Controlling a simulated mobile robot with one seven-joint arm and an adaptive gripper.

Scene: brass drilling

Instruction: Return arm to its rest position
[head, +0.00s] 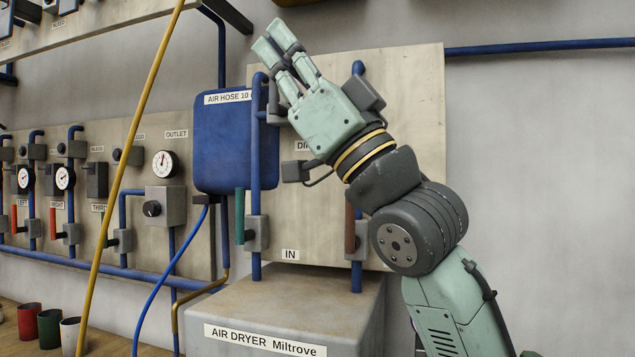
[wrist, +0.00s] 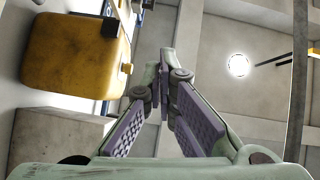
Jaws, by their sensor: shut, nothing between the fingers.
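My gripper (head: 274,40) is raised at the top centre of the head view, in front of the air dryer panel. Its two pale green fingers point up and to the left, with nothing held. In the wrist view the fingertips (wrist: 165,70) meet, and the purple pads spread apart toward the palm. The arm rises from the lower right of the head view and bends left at the wrist. It hides part of the panel and its labels.
The blue air hose box (head: 236,150) is just left of my gripper. A yellow hose (head: 137,122) hangs farther left. The air dryer base (head: 300,300) stands below. Several cups (head: 50,330) are at lower left. The wrist view shows a yellow box (wrist: 75,60) and a ceiling lamp (wrist: 239,65).

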